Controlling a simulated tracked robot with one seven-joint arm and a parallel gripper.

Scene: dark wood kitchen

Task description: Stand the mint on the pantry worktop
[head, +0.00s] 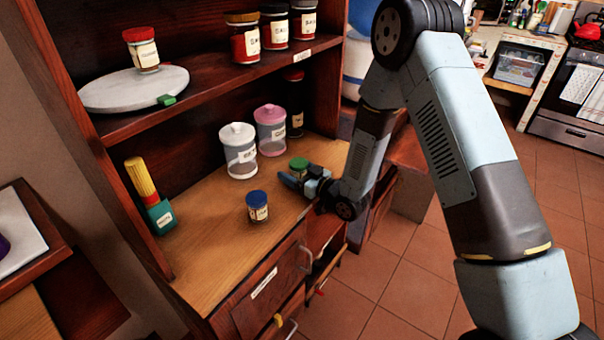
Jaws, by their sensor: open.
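A small jar with a green lid (299,163), which may be the mint, appears upright on the wooden pantry worktop (205,225), near its right end. Its label cannot be read, and its lower part is largely hidden by my gripper. My gripper (294,180) is low over the worktop right at this jar, with its fingers pointing left. It is open. One finger passes in front of the jar; I cannot tell whether the other is behind it.
A blue-lidded jar (258,206) stands left of my gripper, nearer the front edge. White-lidded (239,152) and pink-lidded (270,131) canisters stand behind. A green holder with yellow sticks (160,214) stands at left. The shelf above (205,87) holds several jars and a grey turntable (110,93).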

